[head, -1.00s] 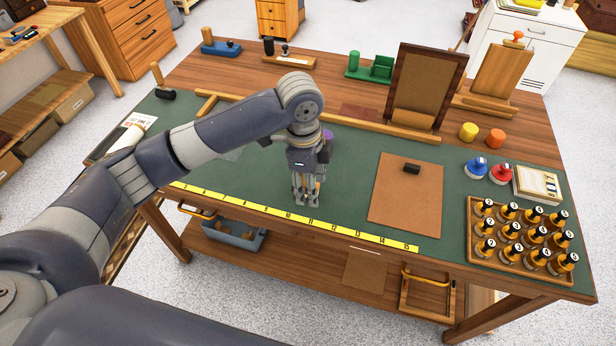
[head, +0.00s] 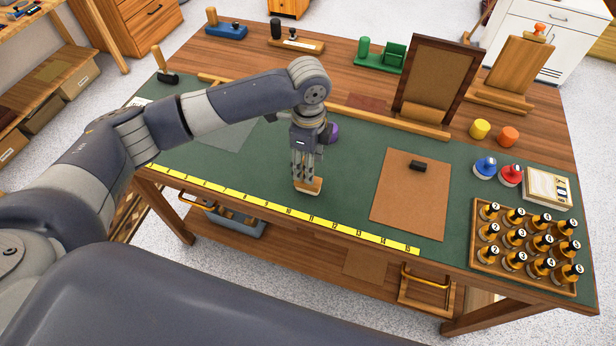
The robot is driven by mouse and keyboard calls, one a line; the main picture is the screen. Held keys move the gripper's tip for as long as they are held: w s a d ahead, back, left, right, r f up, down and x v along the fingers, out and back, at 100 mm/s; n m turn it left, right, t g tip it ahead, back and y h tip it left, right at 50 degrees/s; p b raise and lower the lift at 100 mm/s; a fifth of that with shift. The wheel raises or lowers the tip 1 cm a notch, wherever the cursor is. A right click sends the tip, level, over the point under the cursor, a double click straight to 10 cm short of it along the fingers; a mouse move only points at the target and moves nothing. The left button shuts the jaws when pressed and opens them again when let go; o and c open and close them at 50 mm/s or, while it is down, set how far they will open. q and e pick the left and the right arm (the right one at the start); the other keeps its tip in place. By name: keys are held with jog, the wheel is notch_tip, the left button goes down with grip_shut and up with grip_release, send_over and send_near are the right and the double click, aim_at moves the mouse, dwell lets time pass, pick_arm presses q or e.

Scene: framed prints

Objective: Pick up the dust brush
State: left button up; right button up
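My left gripper (head: 306,172) points down over the green mat (head: 260,170), near the middle of the yellow measuring tape (head: 265,207). Its fingers look closed on a small wooden piece with a pale lower edge, which seems to be the dust brush (head: 309,187). The fingers hide most of it. Whether it is clear of the mat is hard to tell. A purple round thing (head: 333,133) shows partly behind the gripper. My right gripper is not in view.
A brown board (head: 410,205) with a small dark block (head: 417,165) lies right of the gripper. A tray of bottles (head: 482,262) stands at the right edge, near blue and red stampers. A picture frame (head: 435,85) stands behind. The mat around the gripper is mostly clear.

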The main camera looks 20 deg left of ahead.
aim_at(314, 190)
pick_arm(q)
jog(key=shift+w+f+p, duration=0.2)
jog(key=shift+f+p, duration=0.15)
jog(key=shift+f, duration=0.2)
jog(key=shift+w+f+p, duration=0.15)
jog(key=shift+f+p, duration=0.15)
jog(key=shift+f, duration=0.2)
notch_tip(314, 190, down, 2)
jog(key=shift+a+f+p, duration=0.1)
jog(key=shift+f+p, duration=0.05)
jog(key=shift+p, duration=0.15)
jog(key=shift+f, duration=0.35)
jog(key=shift+c, duration=0.5)
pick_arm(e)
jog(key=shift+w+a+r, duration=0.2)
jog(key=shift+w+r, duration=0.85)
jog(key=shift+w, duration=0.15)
pick_arm(q)
jog(key=c, duration=0.9)
grip_shut()
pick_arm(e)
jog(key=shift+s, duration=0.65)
